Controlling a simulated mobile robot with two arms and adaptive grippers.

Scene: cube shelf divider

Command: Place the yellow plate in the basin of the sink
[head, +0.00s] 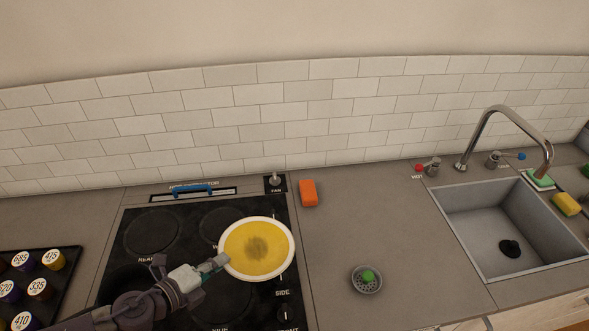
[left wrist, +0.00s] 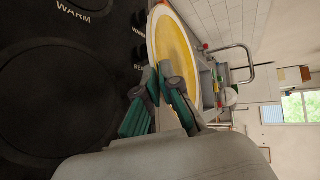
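The yellow plate (head: 257,249) has a white rim and a dark smudge in its middle. It is over the right side of the black stovetop, and it also shows in the left wrist view (left wrist: 176,45). My left gripper (head: 222,261) is at the plate's left edge. In the left wrist view its fingers (left wrist: 161,76) close together on the plate's rim. The sink basin (head: 490,232) is grey and rectangular at the right, with a dark drain stopper (head: 509,248) in it. My right gripper is not in view.
The stovetop (head: 150,262) lies under the plate. An orange sponge (head: 308,193) and a strainer with a green knob (head: 367,280) sit on the counter between stove and sink. The faucet (head: 500,115) arches over the basin. A yellow sponge (head: 566,204) lies right of it.

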